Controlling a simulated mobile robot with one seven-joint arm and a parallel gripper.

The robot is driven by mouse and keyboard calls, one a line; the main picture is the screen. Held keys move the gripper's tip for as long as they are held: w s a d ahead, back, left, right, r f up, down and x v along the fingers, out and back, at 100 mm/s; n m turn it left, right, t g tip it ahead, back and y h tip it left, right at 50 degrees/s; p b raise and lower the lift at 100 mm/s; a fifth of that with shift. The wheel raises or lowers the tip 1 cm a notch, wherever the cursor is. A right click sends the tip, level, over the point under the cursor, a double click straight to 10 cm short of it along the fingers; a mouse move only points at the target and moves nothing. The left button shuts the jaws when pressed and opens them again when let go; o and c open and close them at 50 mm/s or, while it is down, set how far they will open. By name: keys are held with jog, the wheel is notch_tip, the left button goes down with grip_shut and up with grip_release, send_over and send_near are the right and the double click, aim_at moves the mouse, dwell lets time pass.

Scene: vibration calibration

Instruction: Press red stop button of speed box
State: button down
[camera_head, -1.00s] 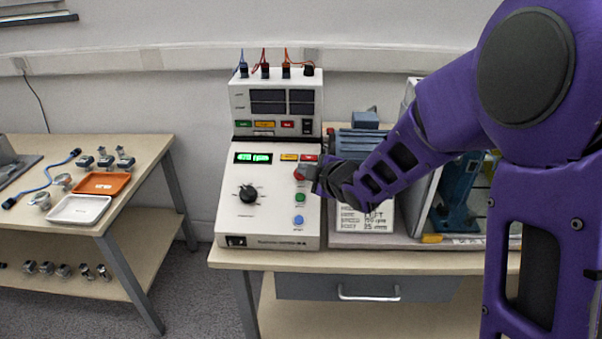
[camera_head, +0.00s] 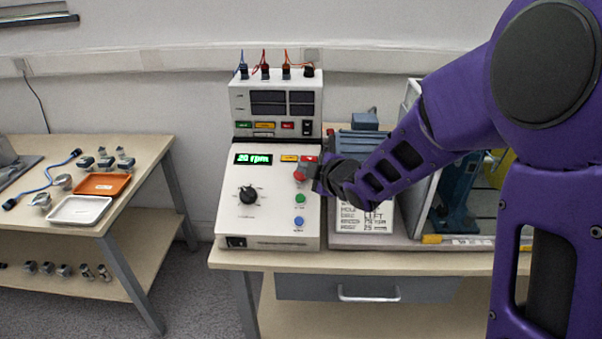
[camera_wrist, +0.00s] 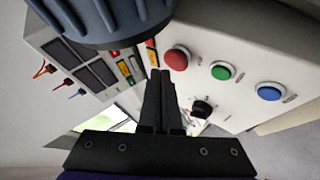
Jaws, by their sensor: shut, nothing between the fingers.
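The white speed box (camera_head: 268,222) stands on the bench, with a green display (camera_head: 253,159) reading about 20 rpm and a black knob (camera_head: 248,194). Its red stop button (camera_head: 299,175) is at the upper right of the panel, above a green and a blue button. In the wrist view the red button (camera_wrist: 177,58) is in plain sight. My gripper (camera_head: 314,176) is shut and empty, just right of the red button in the head view. In the wrist view its fingertips (camera_wrist: 160,75) are close beside the button; I cannot tell whether they touch it.
A meter box (camera_head: 275,104) with cables stands behind the speed box. A machine with a label plate (camera_head: 365,219) stands close on the right, under my arm. A side table on the left holds an orange tray (camera_head: 103,184), a white tray (camera_head: 79,210) and small parts.

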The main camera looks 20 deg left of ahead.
jog(key=shift+r, duration=0.1)
jog(key=r, duration=0.1)
jog(key=s+r+p, duration=0.1)
jog(key=r, duration=0.1)
jog(key=s+r+p, duration=0.1)
jog(key=shift+d+r, duration=0.15)
jog(key=shift+d, duration=0.1)
dwell(0.7)
